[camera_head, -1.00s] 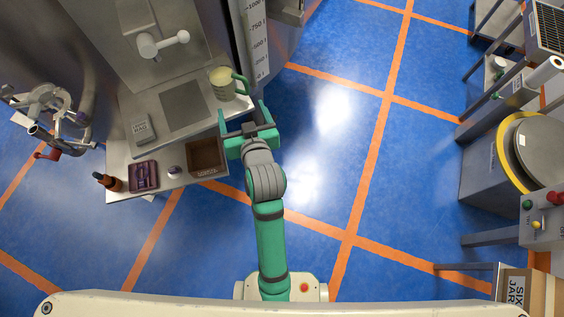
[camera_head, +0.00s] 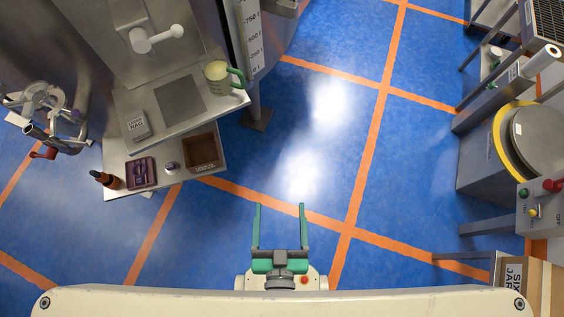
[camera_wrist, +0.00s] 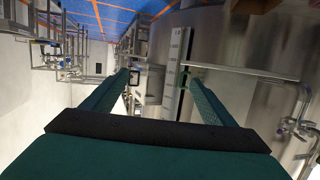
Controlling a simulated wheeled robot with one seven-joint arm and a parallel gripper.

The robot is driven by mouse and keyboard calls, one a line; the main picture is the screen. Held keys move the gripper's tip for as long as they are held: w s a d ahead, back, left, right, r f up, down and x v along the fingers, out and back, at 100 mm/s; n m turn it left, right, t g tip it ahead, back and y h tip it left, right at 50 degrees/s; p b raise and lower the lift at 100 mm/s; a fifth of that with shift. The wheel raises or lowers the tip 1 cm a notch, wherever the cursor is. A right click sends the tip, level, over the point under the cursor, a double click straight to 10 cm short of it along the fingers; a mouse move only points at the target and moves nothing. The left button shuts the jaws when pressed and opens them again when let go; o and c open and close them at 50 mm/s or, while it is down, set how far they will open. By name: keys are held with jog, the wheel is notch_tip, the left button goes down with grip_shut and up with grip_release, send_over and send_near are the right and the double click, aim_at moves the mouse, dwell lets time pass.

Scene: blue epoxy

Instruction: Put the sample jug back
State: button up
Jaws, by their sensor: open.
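My gripper (camera_head: 280,207) is open and empty, drawn back close to my base and well away from the jug, over the blue floor. In the wrist view my two green fingers (camera_wrist: 160,77) are spread with nothing between them. I cannot make out the jug in the wrist view.
A steel tap (camera_head: 155,40) juts out above the shelf. Floor between the shelf and the right-hand machines is clear.

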jog(key=shift+d+r+v, duration=0.1)
jog(key=shift+d+v, duration=0.05)
jog(key=shift+v, duration=0.75)
jog(key=shift+d+r+v, duration=0.1)
jog(key=shift+v, duration=0.8)
